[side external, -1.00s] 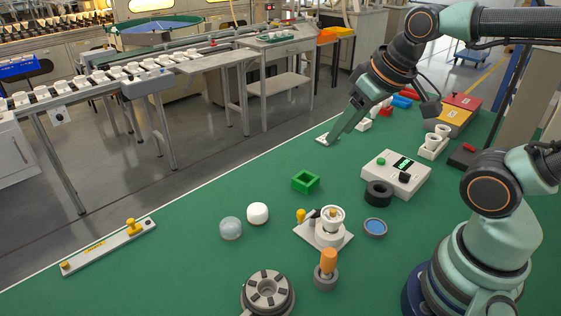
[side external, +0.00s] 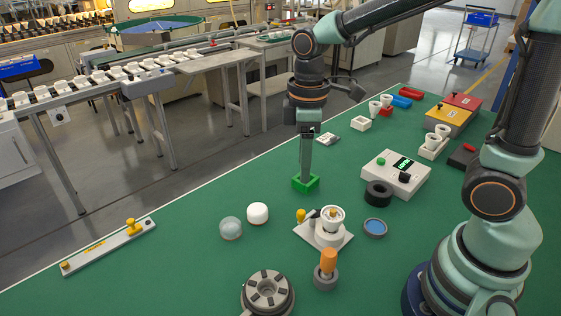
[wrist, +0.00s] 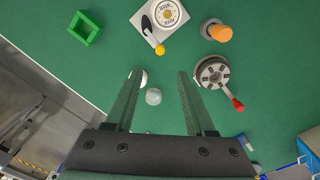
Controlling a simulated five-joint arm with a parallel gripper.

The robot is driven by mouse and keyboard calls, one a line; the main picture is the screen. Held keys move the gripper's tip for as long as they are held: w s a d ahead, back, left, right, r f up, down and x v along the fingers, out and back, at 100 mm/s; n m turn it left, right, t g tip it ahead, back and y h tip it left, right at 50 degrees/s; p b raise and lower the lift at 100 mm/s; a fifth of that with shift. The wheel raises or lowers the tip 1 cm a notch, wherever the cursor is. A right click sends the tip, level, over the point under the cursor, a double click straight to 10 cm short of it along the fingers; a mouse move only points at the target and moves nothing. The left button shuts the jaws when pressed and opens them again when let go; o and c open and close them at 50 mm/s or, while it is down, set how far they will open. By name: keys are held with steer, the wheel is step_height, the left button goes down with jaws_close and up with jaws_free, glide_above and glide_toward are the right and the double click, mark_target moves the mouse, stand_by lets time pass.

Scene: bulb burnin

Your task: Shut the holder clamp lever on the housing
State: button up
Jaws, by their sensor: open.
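The holder is a white base plate (side external: 310,237) with a round white housing (side external: 332,217) on it. Its clamp lever is dark with a yellow knob (side external: 301,215) on the left side. In the wrist view the lever (wrist: 147,25) sticks out from the housing (wrist: 167,13), and its yellow knob (wrist: 160,49) lies off the plate's edge. My gripper (side external: 305,178) points down and overlaps the green square frame in the side view. In the wrist view my gripper (wrist: 160,74) is open and empty, with the knob ahead of its fingertips. I see no contact with the lever.
A green square frame (wrist: 86,28) lies left of the holder. A white dome (side external: 258,212) and a translucent dome (side external: 230,228) stand nearby. An orange-handled piece (side external: 328,262) and a slotted round fixture (side external: 267,291) stand close in front. A black ring (side external: 378,193) lies to the right.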

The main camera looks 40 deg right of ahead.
mark_target(301, 211)
step_height(301, 211, down, 12)
steer(key=shift+f, duration=0.1)
stand_by(0.5)
jaws_close()
